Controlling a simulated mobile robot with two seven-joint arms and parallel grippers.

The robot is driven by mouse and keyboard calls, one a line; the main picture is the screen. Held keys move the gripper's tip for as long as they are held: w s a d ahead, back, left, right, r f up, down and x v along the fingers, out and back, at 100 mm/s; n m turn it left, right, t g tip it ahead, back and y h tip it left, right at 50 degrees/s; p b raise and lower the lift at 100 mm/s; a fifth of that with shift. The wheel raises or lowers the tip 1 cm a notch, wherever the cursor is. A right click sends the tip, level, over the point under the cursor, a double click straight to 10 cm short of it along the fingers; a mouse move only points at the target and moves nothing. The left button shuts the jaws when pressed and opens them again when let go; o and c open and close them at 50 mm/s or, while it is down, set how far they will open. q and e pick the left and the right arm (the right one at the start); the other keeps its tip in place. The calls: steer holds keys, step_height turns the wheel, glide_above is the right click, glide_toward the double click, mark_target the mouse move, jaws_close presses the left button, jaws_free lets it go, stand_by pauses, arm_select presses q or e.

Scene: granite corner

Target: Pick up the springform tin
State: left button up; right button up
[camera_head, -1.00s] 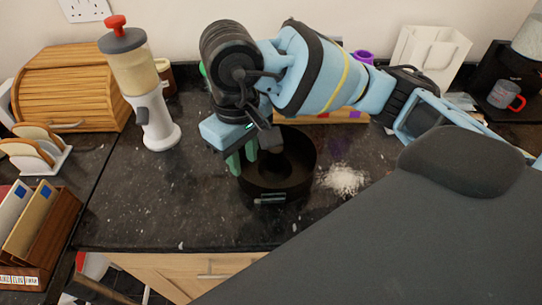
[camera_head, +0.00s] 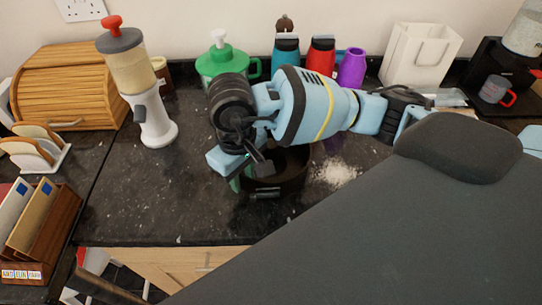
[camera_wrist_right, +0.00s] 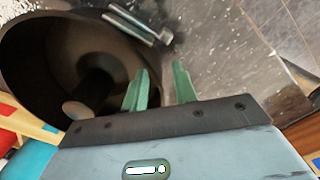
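The springform tin is a black round tin (camera_head: 276,186) on the dark granite counter, with a metal clasp on its front side. In the right wrist view the tin (camera_wrist_right: 40,60) shows from above, its hollow inside and the clasp visible. My right gripper (camera_head: 242,178) is at the tin's left side, pointing down, and its arm hides the tin's back part. In the right wrist view the green fingers (camera_wrist_right: 161,88) are apart, one over the tin's inside and the other beyond its wall. Contact with the wall cannot be told. My left gripper is not in view.
White powder (camera_head: 335,173) lies right of the tin. A dispenser (camera_head: 148,95) and a bread bin (camera_head: 70,88) stand left. A green pot (camera_head: 222,62), a red canister (camera_head: 320,58), a purple cup (camera_head: 352,68) and a white bag (camera_head: 420,55) line the back.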

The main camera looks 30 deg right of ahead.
jaws_close()
steer(key=shift+r, duration=0.1)
stand_by(0.4)
